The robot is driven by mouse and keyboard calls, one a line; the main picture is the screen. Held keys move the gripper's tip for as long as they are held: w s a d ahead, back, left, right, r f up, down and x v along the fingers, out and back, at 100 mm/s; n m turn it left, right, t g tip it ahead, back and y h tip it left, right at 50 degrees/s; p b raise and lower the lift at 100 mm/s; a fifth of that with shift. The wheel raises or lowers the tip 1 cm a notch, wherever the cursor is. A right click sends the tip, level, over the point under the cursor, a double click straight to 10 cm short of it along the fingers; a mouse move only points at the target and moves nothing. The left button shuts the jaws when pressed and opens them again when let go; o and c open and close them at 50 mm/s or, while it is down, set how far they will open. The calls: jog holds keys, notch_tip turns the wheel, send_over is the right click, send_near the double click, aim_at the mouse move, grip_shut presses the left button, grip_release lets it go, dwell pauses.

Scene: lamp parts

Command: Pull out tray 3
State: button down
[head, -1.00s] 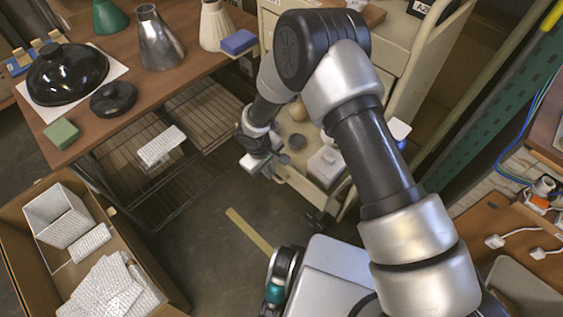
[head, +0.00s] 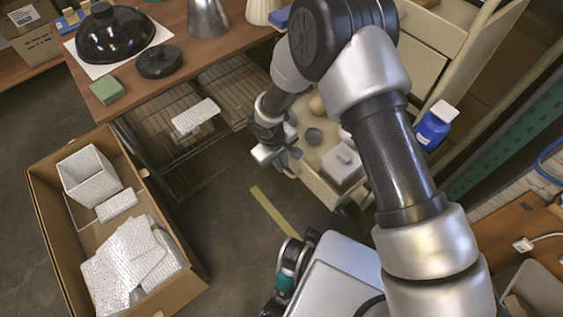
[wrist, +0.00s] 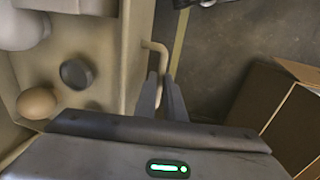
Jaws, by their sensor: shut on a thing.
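Tray 3, the cream tray I take it to be (head: 320,192), stands out from the cream cart at its low level. It holds a round dark grey part, a tan ball and a pale box-like part. The wrist view shows its front wall (wrist: 133,55) and bar handle (wrist: 152,46). My gripper (head: 270,155) is at the tray's front, and its fingers (wrist: 164,92) are closed on the handle in the wrist view. The fingers partly hide the handle's near end. No number is readable on the tray.
A cardboard box (head: 45,205) with wrapped pieces stands on the floor at left. A wooden table with a wire shelf (head: 240,96) is behind my gripper. A blue bottle (head: 434,125) is beside the cart. Bare floor lies between box and tray.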

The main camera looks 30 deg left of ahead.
jog(key=c, duration=1.8)
grip_release()
jog(key=shift+c, duration=0.2)
jog(key=s+a+r+p, duration=0.1)
jog(key=s+r+p, duration=0.2)
jog(key=r, duration=1.4)
jog(key=shift+p, duration=0.6)
jog(key=shift+a, duration=0.1)
